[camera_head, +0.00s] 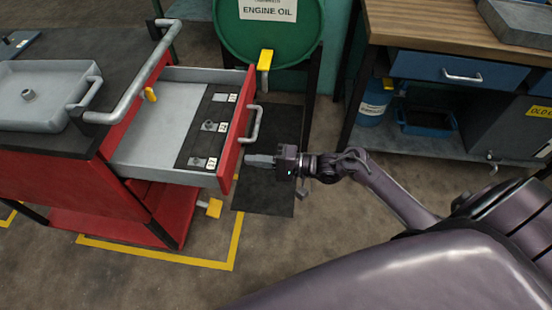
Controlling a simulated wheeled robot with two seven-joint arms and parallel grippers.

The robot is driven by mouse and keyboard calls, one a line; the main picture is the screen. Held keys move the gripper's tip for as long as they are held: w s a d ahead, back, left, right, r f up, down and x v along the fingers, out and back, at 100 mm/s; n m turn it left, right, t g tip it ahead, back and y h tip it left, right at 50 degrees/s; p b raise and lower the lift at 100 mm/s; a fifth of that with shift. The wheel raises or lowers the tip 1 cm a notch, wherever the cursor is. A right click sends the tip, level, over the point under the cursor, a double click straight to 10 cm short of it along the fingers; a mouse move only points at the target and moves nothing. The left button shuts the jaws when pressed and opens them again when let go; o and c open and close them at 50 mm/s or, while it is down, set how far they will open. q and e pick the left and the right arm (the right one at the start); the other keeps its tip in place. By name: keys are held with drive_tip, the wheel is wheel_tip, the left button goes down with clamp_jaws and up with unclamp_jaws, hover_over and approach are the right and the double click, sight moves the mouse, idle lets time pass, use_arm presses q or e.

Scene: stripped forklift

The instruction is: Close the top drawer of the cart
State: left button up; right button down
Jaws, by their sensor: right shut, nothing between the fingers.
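The red cart (80,188) stands at the left with a dark top. Its top drawer (150,152) is pulled out to the right, showing a grey inside and a black strip with several small labelled parts. The drawer's red front (230,165) carries a grey handle (254,124). My right gripper (250,160) is shut and empty, its fingertips pointing left at the drawer front, just below the handle. They look very near the front; I cannot tell if they touch it. My left gripper is not in view.
A grey tray (40,112) and a push bar (135,85) are on the cart. A green engine oil drum (268,40) stands behind the drawer. A workbench (450,30) with blue drawers is at the back right. Yellow tape (160,255) marks the floor.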

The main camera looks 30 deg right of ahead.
drive_tip(key=shift+x, duration=1.35)
drive_tip(key=shift+a, duration=0.1)
